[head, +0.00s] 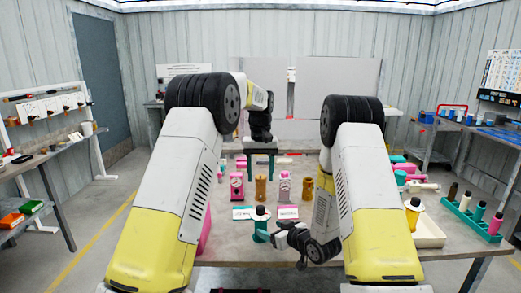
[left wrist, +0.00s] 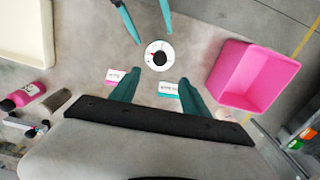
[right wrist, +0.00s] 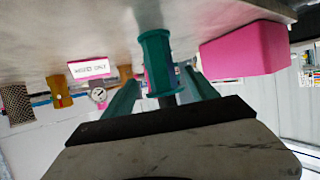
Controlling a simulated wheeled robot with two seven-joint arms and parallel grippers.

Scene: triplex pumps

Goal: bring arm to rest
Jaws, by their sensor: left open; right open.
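My left gripper (head: 259,168) is open and empty, pointing down above the middle of the table; its teal fingers also show in the left wrist view (left wrist: 157,85). Below it a white disc (left wrist: 151,48) with a black knob (left wrist: 160,58) tops a teal post (head: 260,232) near the table's front. My right gripper (right wrist: 163,82) is open and low beside this post. In the right wrist view the post appears between or just beyond its fingers; I cannot tell whether they touch. In the head view my right wrist hides its fingertips.
A pink bin (left wrist: 238,70) stands beside the post. White labels (head: 287,213) and pink and brown pump parts (head: 237,186) stand behind it. A cream tray (head: 428,232) and a teal rack (head: 470,219) with bottles occupy the table's right.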

